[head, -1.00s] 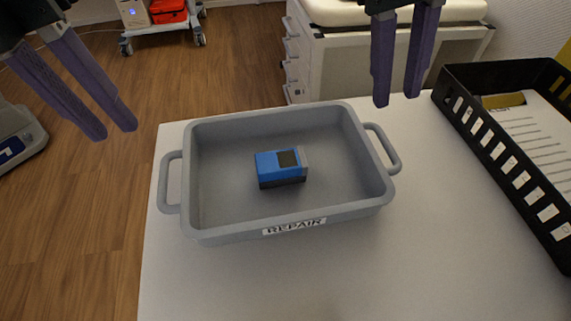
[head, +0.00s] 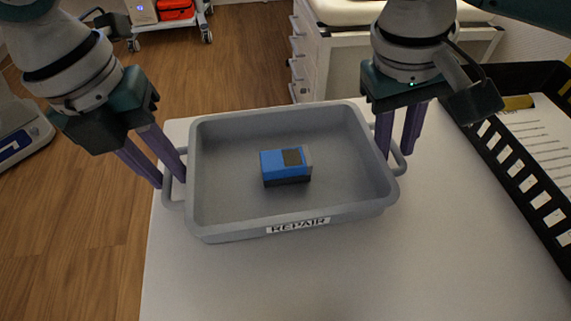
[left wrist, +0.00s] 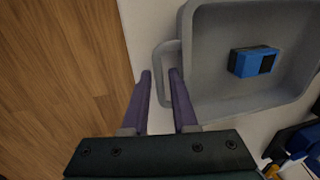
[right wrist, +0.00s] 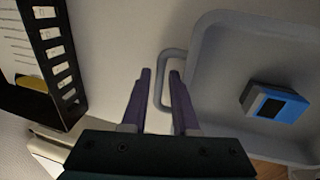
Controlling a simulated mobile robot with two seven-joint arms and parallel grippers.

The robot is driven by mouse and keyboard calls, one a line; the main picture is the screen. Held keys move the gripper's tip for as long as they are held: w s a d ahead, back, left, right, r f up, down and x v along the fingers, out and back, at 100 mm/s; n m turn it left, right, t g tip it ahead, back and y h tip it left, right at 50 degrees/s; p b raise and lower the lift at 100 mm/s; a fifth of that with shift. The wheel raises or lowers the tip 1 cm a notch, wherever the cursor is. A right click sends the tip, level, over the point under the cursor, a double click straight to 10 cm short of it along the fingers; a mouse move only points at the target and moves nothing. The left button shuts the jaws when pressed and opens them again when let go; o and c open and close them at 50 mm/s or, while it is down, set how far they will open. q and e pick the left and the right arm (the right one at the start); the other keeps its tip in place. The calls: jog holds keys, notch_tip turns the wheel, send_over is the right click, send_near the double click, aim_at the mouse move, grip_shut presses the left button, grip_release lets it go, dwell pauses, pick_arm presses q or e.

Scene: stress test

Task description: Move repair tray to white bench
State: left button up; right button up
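The grey repair tray (head: 235,224) sits on a white surface (head: 330,275), its "REPAIR" label on the near side. A blue device (head: 286,166) with a dark screen lies inside it; it also shows in the left wrist view (left wrist: 252,62). My left gripper (head: 170,180) is open at the tray's left handle; in the left wrist view its fingers (left wrist: 160,78) stand on either side of the handle bar (left wrist: 163,75). My right gripper (head: 397,152) is open at the right handle; in the right wrist view its fingers (right wrist: 160,75) stand around the bar (right wrist: 160,80).
A black slotted crate (head: 515,165) with papers stands on the same surface at the right, close to my right arm. A white drawer cabinet (head: 335,50) stands behind. A cart with a red box (head: 176,9) is at the back left. Wooden floor lies at the left.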

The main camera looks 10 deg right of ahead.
pick_arm(q)
grip_shut()
pick_arm(e)
grip_shut()
dwell(1.2)
